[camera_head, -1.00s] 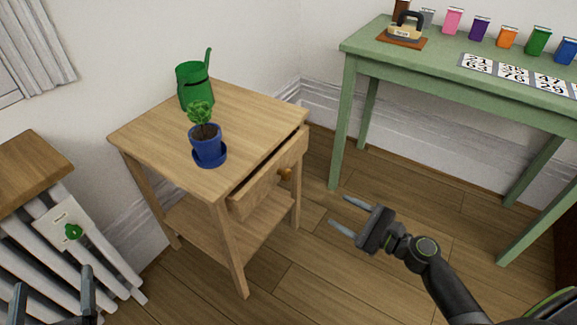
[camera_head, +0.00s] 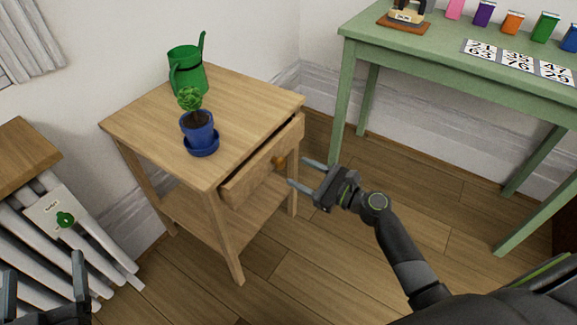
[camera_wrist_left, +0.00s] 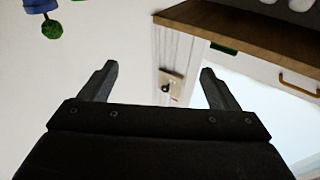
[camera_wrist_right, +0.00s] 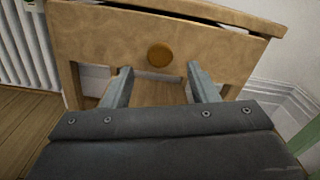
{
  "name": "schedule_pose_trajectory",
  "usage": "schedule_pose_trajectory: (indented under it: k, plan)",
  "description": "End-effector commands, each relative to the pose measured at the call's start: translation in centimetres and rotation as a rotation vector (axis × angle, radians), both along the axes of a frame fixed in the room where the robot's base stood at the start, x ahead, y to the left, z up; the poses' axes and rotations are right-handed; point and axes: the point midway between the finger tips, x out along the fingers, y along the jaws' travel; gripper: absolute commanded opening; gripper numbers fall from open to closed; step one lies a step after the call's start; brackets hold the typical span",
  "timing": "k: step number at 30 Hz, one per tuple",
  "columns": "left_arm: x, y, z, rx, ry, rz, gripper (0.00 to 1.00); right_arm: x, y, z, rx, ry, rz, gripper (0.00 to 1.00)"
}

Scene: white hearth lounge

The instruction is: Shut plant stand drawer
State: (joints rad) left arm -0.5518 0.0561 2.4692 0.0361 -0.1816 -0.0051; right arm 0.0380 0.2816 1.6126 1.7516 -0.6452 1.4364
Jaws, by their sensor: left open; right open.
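The wooden plant stand (camera_head: 232,100) stands against the wall. Its drawer (camera_head: 263,165) is pulled out a little, with a dark gap along its top edge. The drawer front (camera_wrist_right: 110,40) and its round knob (camera_wrist_right: 160,55) face my right gripper in the right wrist view. My right gripper (camera_head: 300,174) is open and empty, just in front of the drawer and close to the knob; the knob sits ahead of the space between its fingers. I see no contact. My left gripper (camera_head: 42,285) is open and empty at the lower left, away from the stand.
A blue potted plant (camera_head: 198,132) and a green watering can (camera_head: 188,75) stand on top of the stand. A white radiator (camera_head: 85,245) with a wooden top is at left. A green table (camera_head: 420,50) stands right. Floor in front of the stand is clear.

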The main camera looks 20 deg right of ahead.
Motion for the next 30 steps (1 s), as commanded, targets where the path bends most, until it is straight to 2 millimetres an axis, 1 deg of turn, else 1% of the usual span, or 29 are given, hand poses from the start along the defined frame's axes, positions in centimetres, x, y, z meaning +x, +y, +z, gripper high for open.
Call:
schedule_pose_trajectory:
  k: [1, 3, 9, 13, 20, 23, 30]
  plan:
    - [0.0, -0.1, 0.7, 0.007, -0.037, -0.001, 0.83, 0.9, 0.7, 0.0, 0.003, -0.001, 0.001, 0.53]
    - [-0.1, -0.1, 1.2, 0.014, -0.067, -0.002, 0.83, 1.8, 1.4, 0.0, 0.003, 0.000, 0.001, 0.53]
    - [-0.4, -0.3, 2.7, 0.035, -0.152, -0.005, 0.83, 3.4, 2.7, -0.1, 0.000, 0.000, 0.000, 0.53]
    - [-0.4, -0.4, 3.1, 0.040, -0.170, -0.005, 0.83, 3.8, 3.0, 0.0, 0.001, 0.001, 0.000, 0.53]
    - [-0.5, -0.4, 3.1, 0.041, -0.172, -0.005, 0.83, 3.8, 3.0, 0.0, -0.001, 0.001, 0.000, 0.53]
    - [-0.5, -0.4, 3.1, 0.041, -0.172, -0.005, 0.83, 3.8, 2.9, 0.0, -0.001, 0.001, 0.000, 0.42]
    - [-0.5, -0.4, 3.1, 0.041, -0.171, -0.005, 0.83, 3.8, 2.9, 0.0, -0.001, 0.001, 0.000, 0.10]
